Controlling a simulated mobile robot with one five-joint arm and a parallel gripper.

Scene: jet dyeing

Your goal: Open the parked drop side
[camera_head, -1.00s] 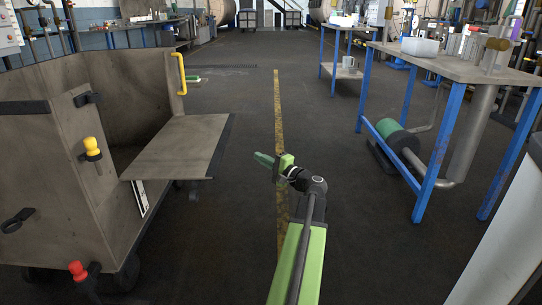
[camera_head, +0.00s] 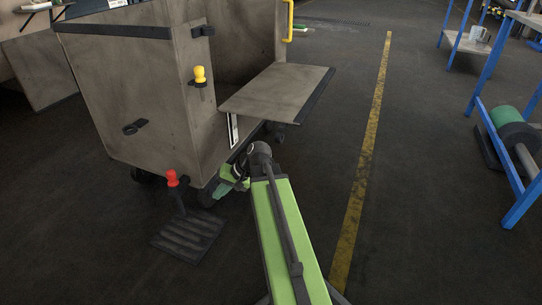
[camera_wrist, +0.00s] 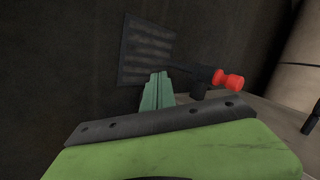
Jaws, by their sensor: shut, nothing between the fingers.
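A grey-brown cart (camera_head: 130,85) stands at left. Its drop side (camera_head: 280,92) sticks out level from the cart's right face, like a shelf. A yellow-headed pin (camera_head: 199,74) sits on the cart's corner. A red-knobbed lever (camera_head: 172,178) stands low at the cart's near corner, with a ribbed black pedal (camera_head: 188,240) on the floor below; the wrist view shows the red knob (camera_wrist: 229,81) and the pedal (camera_wrist: 146,52). My gripper (camera_head: 222,191) is shut and empty, low beside the cart's near wheel, right of the red knob and apart from it.
A yellow handle (camera_head: 288,20) stands at the cart's far side. A yellow floor line (camera_head: 365,160) runs along the right, with clear dark floor around it. A blue-legged table (camera_head: 495,150) with a green roller beneath is at far right.

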